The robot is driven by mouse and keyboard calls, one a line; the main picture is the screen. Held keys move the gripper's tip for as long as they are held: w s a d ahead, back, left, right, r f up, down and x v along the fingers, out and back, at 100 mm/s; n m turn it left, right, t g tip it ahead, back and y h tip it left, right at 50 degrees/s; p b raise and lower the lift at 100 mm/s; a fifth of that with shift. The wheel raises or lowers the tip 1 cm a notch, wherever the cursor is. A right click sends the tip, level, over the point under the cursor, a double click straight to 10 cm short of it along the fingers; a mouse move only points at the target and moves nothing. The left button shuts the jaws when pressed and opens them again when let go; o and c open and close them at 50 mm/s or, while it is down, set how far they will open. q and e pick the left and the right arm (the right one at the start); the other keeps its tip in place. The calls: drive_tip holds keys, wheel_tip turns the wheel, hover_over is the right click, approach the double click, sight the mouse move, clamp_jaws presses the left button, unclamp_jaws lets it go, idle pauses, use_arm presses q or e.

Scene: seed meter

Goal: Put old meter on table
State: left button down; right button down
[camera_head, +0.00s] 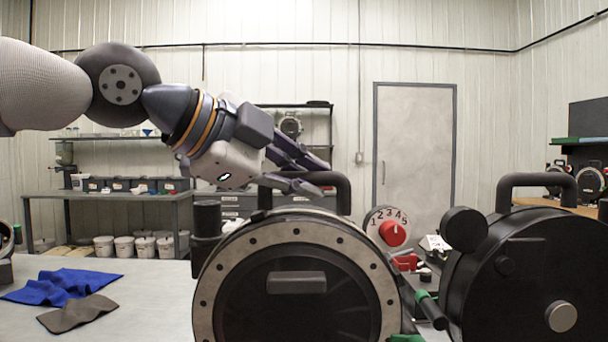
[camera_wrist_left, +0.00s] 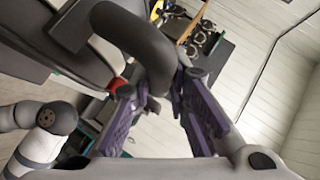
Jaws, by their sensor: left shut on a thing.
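A large round meter (camera_head: 232,262) with a pale bolted ring and black face fills the lower middle of the head view. A dark arched handle (camera_head: 342,190) stands on its top. My left gripper (camera_head: 308,175) comes from the upper left and is shut on this handle. In the left wrist view the thick curved handle (camera_wrist_left: 112,28) runs between the purple fingers. The meter's bottom is cut off, so I cannot tell whether it rests on the grey table (camera_head: 140,300). No label shows which meter is the old one. My right gripper is not in view.
A second black meter (camera_head: 525,270) with its own handle stands close on the right. A dial with a red knob (camera_head: 392,233) sits between them. Blue cloth (camera_head: 62,285) and a grey cloth (camera_head: 78,313) lie at the left. Bare table shows between the cloths and the held meter.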

use_arm(q)
drive_tip(key=shift+s+f, duration=0.1)
drive_tip(key=shift+f, duration=0.1)
drive_tip(key=shift+f, duration=0.45)
drive_tip(key=c, duration=1.5)
unclamp_jaws()
drive_tip(key=shift+f, duration=0.1)
drive_tip(key=shift+o, duration=0.2)
